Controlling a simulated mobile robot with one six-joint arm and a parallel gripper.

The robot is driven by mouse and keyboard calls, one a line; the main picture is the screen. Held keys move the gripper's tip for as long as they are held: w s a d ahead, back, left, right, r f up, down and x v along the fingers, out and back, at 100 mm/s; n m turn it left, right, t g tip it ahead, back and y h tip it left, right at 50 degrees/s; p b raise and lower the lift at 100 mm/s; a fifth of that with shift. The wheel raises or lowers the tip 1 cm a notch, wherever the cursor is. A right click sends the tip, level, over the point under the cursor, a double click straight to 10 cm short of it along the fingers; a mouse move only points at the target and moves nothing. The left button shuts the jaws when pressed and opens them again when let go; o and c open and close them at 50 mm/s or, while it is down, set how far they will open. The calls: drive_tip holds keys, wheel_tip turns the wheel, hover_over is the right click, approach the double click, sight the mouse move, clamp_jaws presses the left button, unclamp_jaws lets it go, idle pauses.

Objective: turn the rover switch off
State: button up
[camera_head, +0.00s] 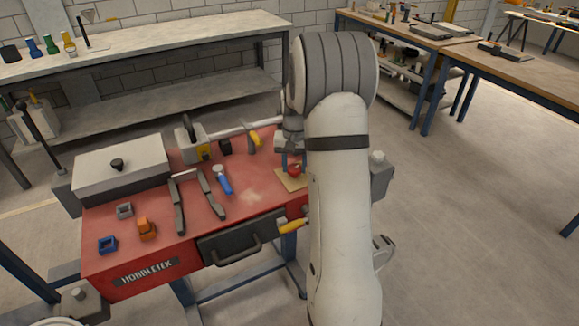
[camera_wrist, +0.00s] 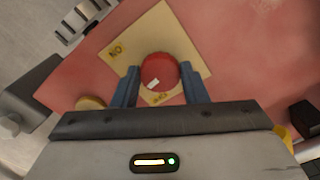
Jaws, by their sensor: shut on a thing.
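The rover switch shows as a round red knob (camera_wrist: 160,71) with a small white mark on its top. It stands on a tan plate (camera_wrist: 190,45) with dark lettering, on the red bench top. In the head view the knob (camera_head: 294,170) and plate (camera_head: 284,182) are at the right end of the bench, partly hidden by my arm. My gripper (camera_wrist: 160,84) has its blue fingers on both sides of the knob and is shut on it. The lower part of the plate is hidden by my gripper.
The red bench top (camera_head: 245,200) also holds a grey box (camera_head: 122,167), a blue-handled tool (camera_head: 223,182), dark tongs (camera_head: 178,205), a blue block (camera_head: 107,245) and an orange block (camera_head: 147,229). A drawer (camera_head: 240,240) with a handle is in front. A yellow handle (camera_head: 293,226) is near my arm.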

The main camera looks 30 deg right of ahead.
sight(295, 167)
drive_tip(key=n, duration=0.6)
drive_tip(key=shift+w+d+r, duration=0.1)
drive_tip(key=shift+w, duration=0.05)
drive_tip(key=shift+n, duration=0.3)
drive_tip(key=o, duration=1)
drive_tip(key=shift+c, duration=0.2)
wheel_tip(295, 167, up, 8)
drive_tip(key=shift+f, duration=0.2)
